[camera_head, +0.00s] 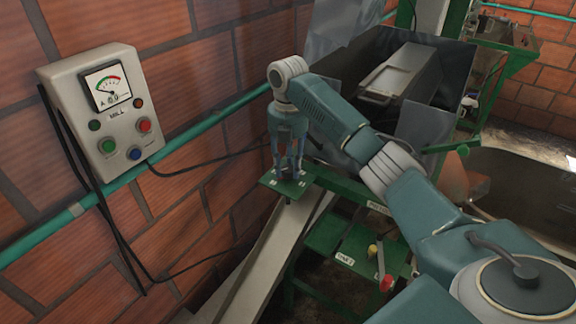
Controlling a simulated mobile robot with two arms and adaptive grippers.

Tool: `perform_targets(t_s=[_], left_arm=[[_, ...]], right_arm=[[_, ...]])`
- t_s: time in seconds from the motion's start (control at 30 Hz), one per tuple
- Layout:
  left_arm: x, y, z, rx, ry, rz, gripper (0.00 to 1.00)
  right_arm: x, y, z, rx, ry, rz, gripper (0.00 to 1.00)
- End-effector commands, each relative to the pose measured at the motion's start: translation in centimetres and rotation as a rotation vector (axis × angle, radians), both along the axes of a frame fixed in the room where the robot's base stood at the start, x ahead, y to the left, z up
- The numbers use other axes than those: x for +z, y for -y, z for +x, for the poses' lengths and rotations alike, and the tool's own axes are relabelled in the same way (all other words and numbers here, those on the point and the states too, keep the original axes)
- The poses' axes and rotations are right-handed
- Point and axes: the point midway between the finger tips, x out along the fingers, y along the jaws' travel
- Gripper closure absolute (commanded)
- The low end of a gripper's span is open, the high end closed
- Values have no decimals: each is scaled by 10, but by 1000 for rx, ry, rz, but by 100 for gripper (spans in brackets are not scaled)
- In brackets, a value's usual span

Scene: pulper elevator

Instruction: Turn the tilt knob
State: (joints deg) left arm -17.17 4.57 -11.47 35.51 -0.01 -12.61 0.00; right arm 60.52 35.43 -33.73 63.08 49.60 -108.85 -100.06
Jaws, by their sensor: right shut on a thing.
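My right gripper (288,168) points straight down over a small green plate (268,182) near the wall. Its fingers are shut on the tilt knob, which stands on this plate and is mostly hidden between them. I cannot tell the knob's angle. My left gripper is not in view.
A grey control box (100,110) with a gauge and several buttons hangs on the brick wall at left. A teal pipe (165,150) runs along the wall. A sloped metal chute (272,250) lies below the plate. A green stand (358,250) with a red knob (387,283) is nearby.

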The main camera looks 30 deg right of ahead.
Motion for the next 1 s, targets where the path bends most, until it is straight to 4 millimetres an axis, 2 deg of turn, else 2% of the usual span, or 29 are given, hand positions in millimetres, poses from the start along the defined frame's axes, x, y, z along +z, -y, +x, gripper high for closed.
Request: perform_targets(t_s=[0.3, 0.73, 0.77, 0.8, 0.83, 1.0], left_arm=[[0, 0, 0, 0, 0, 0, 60], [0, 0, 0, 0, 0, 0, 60], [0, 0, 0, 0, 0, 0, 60], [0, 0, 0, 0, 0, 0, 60], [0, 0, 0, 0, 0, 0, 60], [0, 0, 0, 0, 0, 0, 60]], right_arm=[[3, 1, 2, 75, 7, -2, 94], [3, 1, 2, 83, 7, -2, 94], [3, 1, 2, 83, 7, -2, 62], [3, 1, 2, 83, 7, -2, 54], [3, 1, 1, 83, 7, -1, 49], [1, 1, 1, 82, 3, -1, 49]])
